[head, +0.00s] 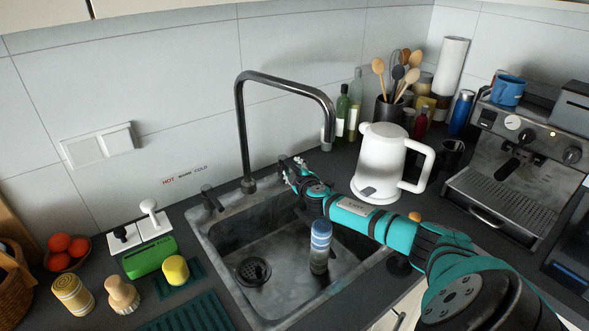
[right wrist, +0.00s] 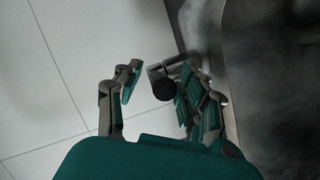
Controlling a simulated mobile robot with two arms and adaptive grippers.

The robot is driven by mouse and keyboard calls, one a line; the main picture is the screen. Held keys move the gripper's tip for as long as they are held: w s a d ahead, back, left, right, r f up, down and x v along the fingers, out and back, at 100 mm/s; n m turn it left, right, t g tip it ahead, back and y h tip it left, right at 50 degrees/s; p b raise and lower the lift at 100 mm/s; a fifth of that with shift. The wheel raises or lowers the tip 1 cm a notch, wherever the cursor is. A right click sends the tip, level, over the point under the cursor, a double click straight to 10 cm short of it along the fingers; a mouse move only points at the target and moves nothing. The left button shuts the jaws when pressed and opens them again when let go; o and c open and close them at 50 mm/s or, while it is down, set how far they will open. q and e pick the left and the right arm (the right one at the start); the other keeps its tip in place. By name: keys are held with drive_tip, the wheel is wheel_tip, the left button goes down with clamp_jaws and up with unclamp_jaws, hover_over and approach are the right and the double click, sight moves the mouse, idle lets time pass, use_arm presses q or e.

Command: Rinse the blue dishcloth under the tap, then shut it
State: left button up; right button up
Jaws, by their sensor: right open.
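The grey arched tap (head: 240,115) stands behind the sink (head: 222,238), its spout end over the basin; I see no water running. A dark lever (head: 212,198) sits left of its base. An upright cylinder banded blue, white and dark (head: 320,245) stands in the sink; I cannot tell if it is the blue dishcloth, and no other cloth is plain to see. My right gripper (head: 291,172) is open at the sink's back edge, right of the tap's base. In the right wrist view, a dark round knob (right wrist: 163,89) shows between its fingers; contact is unclear. My left gripper is out of view.
A white kettle (head: 380,160) stands close behind my right arm. Bottles (head: 342,115) and a utensil pot (head: 390,109) are behind it. A coffee machine (head: 515,165) is at right. A green sponge box (head: 149,258), yellow sponge (head: 175,270) and brush (head: 122,294) are left of the sink.

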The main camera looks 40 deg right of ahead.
drive_tip(key=shift+w, duration=0.25)
drive_tip(key=shift+c, duration=0.5)
clamp_jaws()
drive_tip(key=shift+d, duration=0.1)
